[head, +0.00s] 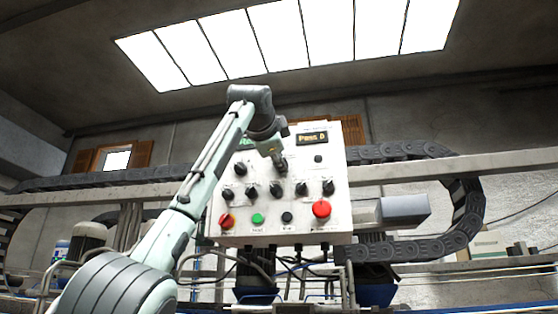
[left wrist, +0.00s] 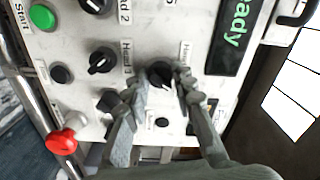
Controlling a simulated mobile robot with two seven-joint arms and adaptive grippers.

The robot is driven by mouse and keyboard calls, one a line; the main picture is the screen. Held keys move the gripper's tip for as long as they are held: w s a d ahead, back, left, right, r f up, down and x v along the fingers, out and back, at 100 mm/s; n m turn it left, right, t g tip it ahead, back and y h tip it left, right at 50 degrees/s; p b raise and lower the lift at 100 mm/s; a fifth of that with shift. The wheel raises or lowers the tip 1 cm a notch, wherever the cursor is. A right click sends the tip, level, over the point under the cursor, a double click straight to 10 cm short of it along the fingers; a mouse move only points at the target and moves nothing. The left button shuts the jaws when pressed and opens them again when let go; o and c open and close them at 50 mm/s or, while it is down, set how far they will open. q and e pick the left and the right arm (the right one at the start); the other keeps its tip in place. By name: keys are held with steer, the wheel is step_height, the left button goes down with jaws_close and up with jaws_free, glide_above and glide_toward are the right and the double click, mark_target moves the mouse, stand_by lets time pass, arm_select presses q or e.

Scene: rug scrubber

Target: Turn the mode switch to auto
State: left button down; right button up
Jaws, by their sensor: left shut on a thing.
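The white control panel (head: 304,240) hangs ahead of me with several black rotary knobs, coloured buttons and two displays. My left gripper (head: 280,163) reaches its upper middle, and the knob there is mostly hidden behind it. In the left wrist view, my left gripper (left wrist: 161,78) has its two fingers on either side of a black knob (left wrist: 159,72) and is shut on it. Fingers cover some of the lettering, and I cannot read an auto mark or the exact setting. My right gripper is in neither view.
An amber display reading "Pass 0" (head: 313,139) is at upper right. A black cable chain (head: 465,215) curves on the right. Other knobs (left wrist: 102,60) sit close by.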

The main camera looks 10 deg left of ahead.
arm_select(q)
steer(key=shift+m, duration=0.6)
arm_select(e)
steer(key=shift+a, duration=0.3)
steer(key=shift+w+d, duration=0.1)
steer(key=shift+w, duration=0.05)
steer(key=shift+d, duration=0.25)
arm_select(q)
steer(key=c, duration=1.3)
jaws_free()
steer(key=shift+o, duration=0.2)
steer(key=s, duration=1.2)
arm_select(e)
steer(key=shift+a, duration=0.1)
